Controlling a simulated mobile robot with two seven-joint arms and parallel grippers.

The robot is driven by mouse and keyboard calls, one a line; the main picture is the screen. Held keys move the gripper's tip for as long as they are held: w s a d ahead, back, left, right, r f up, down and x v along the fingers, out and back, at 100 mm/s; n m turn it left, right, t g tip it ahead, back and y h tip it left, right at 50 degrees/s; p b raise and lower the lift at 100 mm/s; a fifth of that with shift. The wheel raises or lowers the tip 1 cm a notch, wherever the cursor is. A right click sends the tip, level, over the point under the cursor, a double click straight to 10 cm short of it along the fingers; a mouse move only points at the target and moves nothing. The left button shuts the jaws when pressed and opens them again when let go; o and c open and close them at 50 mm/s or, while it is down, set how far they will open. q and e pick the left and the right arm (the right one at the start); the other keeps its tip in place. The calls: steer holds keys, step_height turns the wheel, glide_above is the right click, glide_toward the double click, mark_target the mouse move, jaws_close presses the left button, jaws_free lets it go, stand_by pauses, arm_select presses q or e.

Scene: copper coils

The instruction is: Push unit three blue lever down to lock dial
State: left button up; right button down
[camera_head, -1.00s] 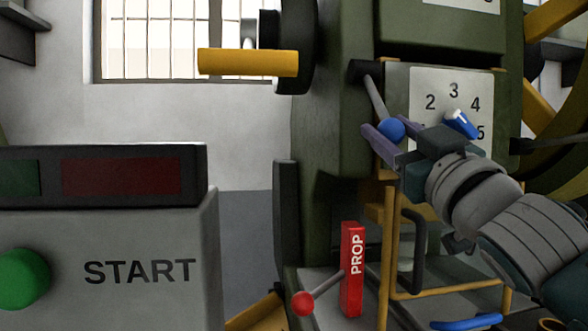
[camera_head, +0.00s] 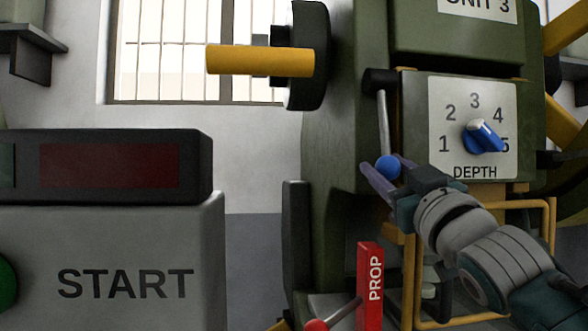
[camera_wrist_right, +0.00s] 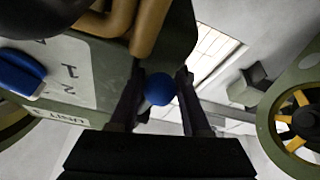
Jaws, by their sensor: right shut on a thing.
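The unit three blue lever is a grey rod (camera_head: 383,122) with a blue ball (camera_head: 388,167) at its end. It hangs almost straight down from a dark pivot on the green machine, left of the dial plate. My right gripper (camera_head: 381,172) is shut on the blue ball, with one finger on each side. The ball (camera_wrist_right: 160,89) shows between the fingers in the right wrist view. The blue dial (camera_head: 482,137) sits on the white plate marked DEPTH, numbered 1 to 5. The left gripper is not in view.
A red PROP block (camera_head: 370,285) with a red-knobbed lever (camera_head: 316,325) stands below. A yellow frame (camera_head: 548,225) is beside my right arm. A yellow handle (camera_head: 258,60) sticks out at upper left. A grey START console (camera_head: 150,240) fills the lower left.

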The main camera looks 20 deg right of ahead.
stand_by(0.3)
steer(key=c, duration=0.8)
jaws_free()
steer(key=shift+c, duration=0.2)
steer(key=o, duration=0.5)
steer(key=shift+w+a, duration=0.1)
steer(key=shift+w, duration=0.05)
steer(key=shift+c, duration=0.2)
steer(key=shift+r, duration=0.15)
